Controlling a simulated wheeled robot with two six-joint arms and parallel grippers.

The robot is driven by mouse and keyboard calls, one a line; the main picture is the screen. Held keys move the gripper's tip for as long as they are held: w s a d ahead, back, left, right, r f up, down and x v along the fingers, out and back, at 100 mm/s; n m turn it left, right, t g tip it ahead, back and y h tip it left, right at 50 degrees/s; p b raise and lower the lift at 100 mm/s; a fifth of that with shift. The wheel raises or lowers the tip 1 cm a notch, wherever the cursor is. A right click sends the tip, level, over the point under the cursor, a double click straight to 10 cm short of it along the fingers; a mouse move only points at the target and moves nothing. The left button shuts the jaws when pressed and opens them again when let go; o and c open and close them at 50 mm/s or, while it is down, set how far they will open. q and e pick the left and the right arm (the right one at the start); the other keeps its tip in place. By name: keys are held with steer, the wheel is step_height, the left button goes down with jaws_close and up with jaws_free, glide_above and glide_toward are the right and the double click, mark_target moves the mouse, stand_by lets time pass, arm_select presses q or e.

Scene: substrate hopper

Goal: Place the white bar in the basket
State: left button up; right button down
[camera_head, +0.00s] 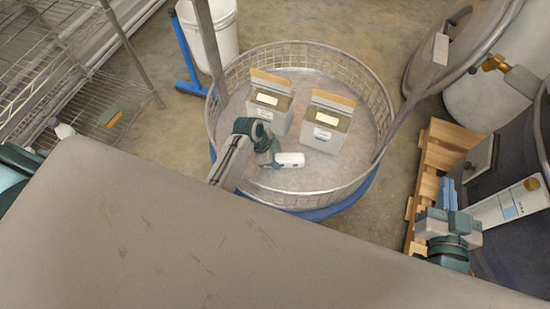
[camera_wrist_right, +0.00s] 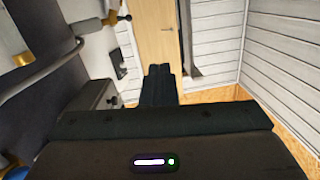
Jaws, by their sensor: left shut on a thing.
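The basket (camera_head: 377,92) is a round wire-mesh tub with a blue base, in the middle of the head view. My left gripper (camera_head: 272,160) reaches over its near rim and is shut on the white bar (camera_head: 291,160). The bar is small and white, and shows within the basket's outline, in front of two boxes; I cannot tell whether it touches the basket floor. My right gripper (camera_head: 447,193) is far to the right, away from the basket, with its fingers together and empty. These fingers also show in the right wrist view (camera_wrist_right: 160,84).
Two open-lidded boxes (camera_head: 268,103) (camera_head: 327,122) stand inside the basket. A grey surface (camera_head: 150,220) fills the near foreground. A wire shelf (camera_head: 60,85) is at left, a white bucket (camera_head: 212,30) behind, and a wooden pallet (camera_head: 432,160) with dark equipment at right.

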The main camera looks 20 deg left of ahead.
arm_select(q)
steer(key=o, duration=1.1)
steer(key=shift+f, duration=0.1)
steer(key=shift+o, duration=0.2)
steer(key=shift+a+r, duration=0.1)
steer(key=shift+r, duration=0.2)
steer(key=p+v, duration=0.1)
steer(key=v, duration=0.4)
steer(key=shift+a+r+p, duration=0.1)
steer(key=shift+r+p, duration=0.2)
steer(key=shift+p, duration=0.1)
steer(key=p+v, duration=0.1)
steer(key=v, duration=0.4)
steer(key=shift+s+a+r, duration=0.1)
steer(key=shift+a+r, duration=0.05)
steer(key=shift+r, duration=0.3)
arm_select(e)
steer(key=s+a+f+g, duration=0.1)
steer(key=s+f+g, duration=0.7)
steer(key=f, duration=0.2)
arm_select(q)
steer(key=shift+r, duration=0.1)
arm_select(e)
steer(key=shift+r, duration=0.1)
